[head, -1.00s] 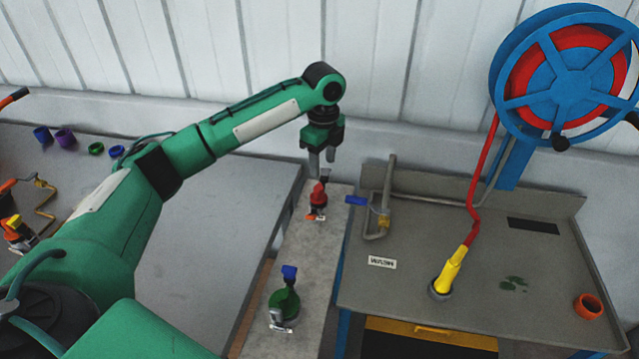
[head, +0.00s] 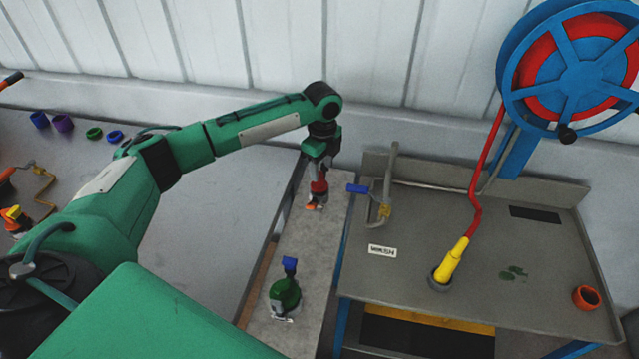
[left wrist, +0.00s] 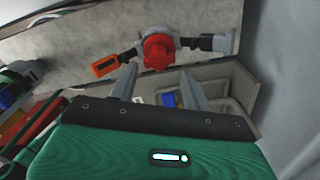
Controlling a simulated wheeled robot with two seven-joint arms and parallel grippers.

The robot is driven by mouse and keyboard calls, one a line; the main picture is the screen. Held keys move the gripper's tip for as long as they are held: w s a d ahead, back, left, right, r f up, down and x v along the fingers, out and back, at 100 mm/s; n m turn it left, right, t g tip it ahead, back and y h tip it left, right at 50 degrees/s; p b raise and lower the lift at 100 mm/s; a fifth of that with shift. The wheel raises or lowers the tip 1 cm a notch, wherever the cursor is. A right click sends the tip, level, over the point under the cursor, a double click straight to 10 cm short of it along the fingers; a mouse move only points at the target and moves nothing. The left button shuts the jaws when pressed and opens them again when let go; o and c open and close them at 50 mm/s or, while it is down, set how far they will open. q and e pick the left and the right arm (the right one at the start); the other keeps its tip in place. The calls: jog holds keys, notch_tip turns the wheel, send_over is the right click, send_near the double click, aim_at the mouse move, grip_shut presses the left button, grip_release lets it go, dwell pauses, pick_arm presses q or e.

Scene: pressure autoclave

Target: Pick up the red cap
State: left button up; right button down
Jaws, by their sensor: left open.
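The red cap (head: 319,187) is on the far part of the narrow grey slab, with an orange piece (head: 311,206) at its base. In the left wrist view the cap shows as a lobed red knob (left wrist: 157,50), between an orange-tipped black arm on the left and a black and grey fitting on the right. My left gripper (head: 319,170) points down just above the cap in the head view. In the left wrist view its two fingers (left wrist: 158,72) are apart, with the cap just beyond their tips. Whether they touch it I cannot tell. My right gripper is not in view.
A green fitting with a blue top (head: 285,292) stands nearer on the slab. To the right, a grey table (head: 400,274) carries a bent pipe with a blue handle (head: 357,189), a yellow nozzle (head: 452,262) and an orange ring (head: 586,297). A blue hose reel (head: 575,65) stands behind.

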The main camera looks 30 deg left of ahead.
aim_at(319, 186)
pick_arm(q)
jog(key=f, duration=0.3)
jog(key=f+p, duration=0.1)
jog(key=shift+a+f, duration=0.15)
jog(key=shift+a, duration=0.2)
grip_shut()
